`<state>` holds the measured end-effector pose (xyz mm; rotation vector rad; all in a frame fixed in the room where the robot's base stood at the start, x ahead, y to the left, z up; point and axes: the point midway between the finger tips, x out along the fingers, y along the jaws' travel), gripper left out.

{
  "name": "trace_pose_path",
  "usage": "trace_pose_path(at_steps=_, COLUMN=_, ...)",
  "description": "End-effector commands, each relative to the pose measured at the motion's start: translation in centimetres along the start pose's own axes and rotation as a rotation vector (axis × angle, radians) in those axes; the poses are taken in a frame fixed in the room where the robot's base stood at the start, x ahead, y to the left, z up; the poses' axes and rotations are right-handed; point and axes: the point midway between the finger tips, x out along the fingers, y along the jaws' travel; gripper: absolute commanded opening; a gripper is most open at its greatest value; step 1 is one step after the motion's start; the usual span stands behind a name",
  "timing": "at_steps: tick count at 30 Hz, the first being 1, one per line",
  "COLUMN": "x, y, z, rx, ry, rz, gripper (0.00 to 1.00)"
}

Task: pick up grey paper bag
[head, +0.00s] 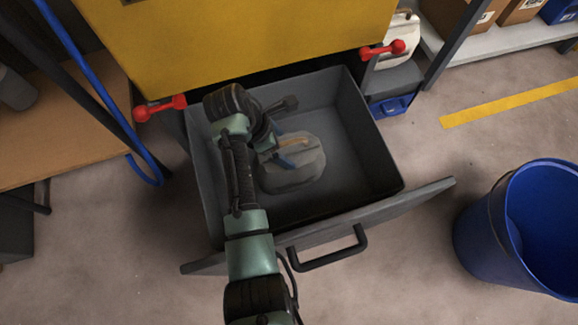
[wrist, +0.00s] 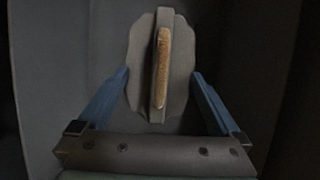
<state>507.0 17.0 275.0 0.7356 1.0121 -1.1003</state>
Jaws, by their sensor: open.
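The grey paper bag (head: 292,168) lies in the open grey drawer (head: 372,140), left of the drawer's middle. It has a tan strip along its top, seen clearly in the wrist view, where the bag (wrist: 180,88) sits ahead of my gripper. My gripper (head: 283,150) is inside the drawer, over the bag. Its blue fingers are open in the wrist view, and the gripper (wrist: 160,78) has one finger on each side of the bag. I cannot tell whether the fingers touch it. My arm hides part of the drawer's left side.
The drawer front with its black handle (head: 328,250) faces me. A yellow cabinet body (head: 240,40) overhangs the drawer's back, with red knobs (head: 382,49) at its lower corners. A blue bin (head: 485,225) stands at right. A wooden bench (head: 75,130) is at left.

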Motion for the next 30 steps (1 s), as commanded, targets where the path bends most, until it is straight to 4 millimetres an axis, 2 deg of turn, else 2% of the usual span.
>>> trace_pose_path(at_steps=1, x=1.37, y=-0.01, z=-0.23, rx=0.002, ry=0.0, rz=0.0, gripper=1.0)
trace_pose_path(at_steps=3, x=1.96, y=0.01, z=-0.16, rx=0.001, ry=0.0, rz=0.001, gripper=1.0)
trace_pose_path(at_steps=12, x=2.04, y=-0.01, z=0.03, rx=0.0, ry=-0.001, rz=0.0, gripper=1.0)
trace_pose_path(at_steps=14, x=2.03, y=-0.01, z=0.03, rx=0.0, ry=0.0, rz=0.0, gripper=0.91)
trace_pose_path(at_steps=27, x=2.04, y=-0.03, z=0.0, rx=0.0, ry=0.0, rz=0.0, gripper=0.12)
trace_pose_path(at_steps=29, x=2.04, y=-0.03, z=0.0, rx=0.0, ry=0.0, rz=0.0, gripper=0.01)
trace_pose_path(at_steps=30, x=2.04, y=-0.03, z=-0.01, rx=0.0, ry=0.0, rz=0.0, gripper=0.0)
